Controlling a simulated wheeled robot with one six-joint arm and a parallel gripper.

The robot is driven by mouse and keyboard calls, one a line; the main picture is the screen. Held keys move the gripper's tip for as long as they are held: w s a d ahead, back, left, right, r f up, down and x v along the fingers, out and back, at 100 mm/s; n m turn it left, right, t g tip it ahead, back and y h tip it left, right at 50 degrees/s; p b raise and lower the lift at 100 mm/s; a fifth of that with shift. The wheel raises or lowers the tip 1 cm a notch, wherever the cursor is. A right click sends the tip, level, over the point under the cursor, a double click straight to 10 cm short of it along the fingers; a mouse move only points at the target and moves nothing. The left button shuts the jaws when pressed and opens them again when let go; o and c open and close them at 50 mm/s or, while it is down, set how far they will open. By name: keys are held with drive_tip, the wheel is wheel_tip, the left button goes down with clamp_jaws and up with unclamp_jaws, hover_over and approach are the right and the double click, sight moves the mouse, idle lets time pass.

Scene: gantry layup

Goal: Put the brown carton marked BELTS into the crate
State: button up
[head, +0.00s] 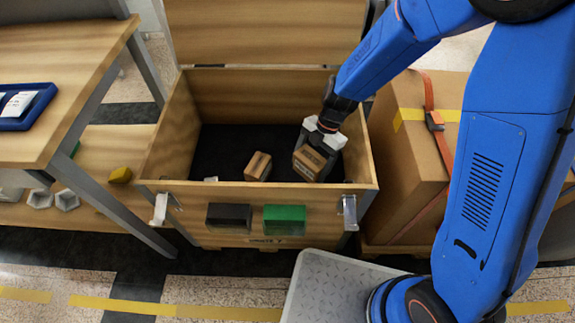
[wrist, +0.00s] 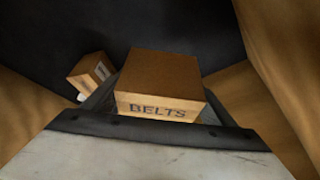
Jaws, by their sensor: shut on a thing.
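The brown carton marked BELTS (wrist: 160,83) is between the fingers of my gripper in the wrist view, its lettered side facing the camera. In the head view the same carton (head: 309,163) hangs slightly tilted below my gripper (head: 318,143), which is shut on it. The wooden crate (head: 260,195) stands open, with its lid raised at the back. My gripper and the carton are inside the crate's opening, toward its right side. I cannot tell whether the carton touches the dark crate floor (head: 222,150).
Another small brown carton (head: 258,167) lies in the crate left of the held one; it also shows in the wrist view (wrist: 91,73). A large strapped carton (head: 407,170) stands right of the crate. A wooden table (head: 60,70) with a blue tray (head: 25,105) is at left.

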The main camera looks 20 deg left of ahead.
wheel_tip(320, 180, down, 9)
drive_tip(key=shift+r, duration=0.1)
idle(0.5)
drive_tip(key=o, duration=1.3)
drive_tip(key=shift+r, duration=0.1)
drive_tip(key=shift+v, duration=3.75)
